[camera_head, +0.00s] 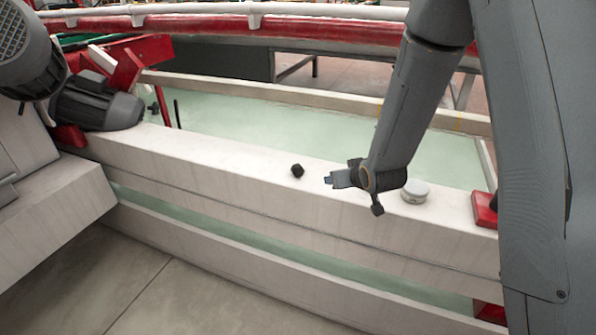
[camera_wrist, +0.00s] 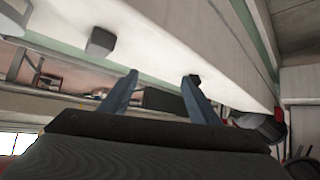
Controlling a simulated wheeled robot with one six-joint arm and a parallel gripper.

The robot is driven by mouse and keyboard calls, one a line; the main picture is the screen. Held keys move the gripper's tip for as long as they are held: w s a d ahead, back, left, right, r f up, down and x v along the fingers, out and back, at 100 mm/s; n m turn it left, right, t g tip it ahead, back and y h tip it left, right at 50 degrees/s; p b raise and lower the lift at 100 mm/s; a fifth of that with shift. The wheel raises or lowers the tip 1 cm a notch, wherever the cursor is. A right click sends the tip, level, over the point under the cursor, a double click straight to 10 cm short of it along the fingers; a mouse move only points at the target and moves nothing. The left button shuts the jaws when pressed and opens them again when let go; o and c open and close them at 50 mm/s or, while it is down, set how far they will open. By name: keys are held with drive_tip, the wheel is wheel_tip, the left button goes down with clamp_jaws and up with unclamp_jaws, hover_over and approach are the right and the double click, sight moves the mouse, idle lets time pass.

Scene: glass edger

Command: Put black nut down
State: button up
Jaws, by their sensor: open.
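The black nut (camera_head: 297,170) sits on the top face of the pale beam (camera_head: 225,160), left of my gripper in the head view. My gripper (camera_head: 330,180) is low over the same beam, its fingers pointing left toward the nut, with a visible gap between them and it. In the wrist view my gripper's two blue fingers (camera_wrist: 160,79) are spread apart with nothing between them.
A red block (camera_head: 485,209) is at the beam's right end. Dark motors (camera_head: 97,103) stand at left. The beam between nut and motors is clear.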

sight(299, 170)
drive_tip(key=w+a+f+y, duration=0.1)
drive_tip(key=w+a, duration=0.2)
drive_tip(key=a, duration=0.1)
drive_tip(key=w+a+f+n+t+y, duration=0.1)
drive_tip(key=w+a+f, duration=0.1)
drive_tip(key=w+a, duration=0.1)
drive_tip(key=w+a+f+t+y, duration=0.1)
drive_tip(key=w+a, duration=0.2)
drive_tip(key=a, duration=0.2)
drive_tip(key=shift+f+n, duration=0.4)
drive_tip(key=c, duration=1.3)
drive_tip(key=shift+o, duration=0.2)
drive_tip(key=shift+r, duration=0.2)
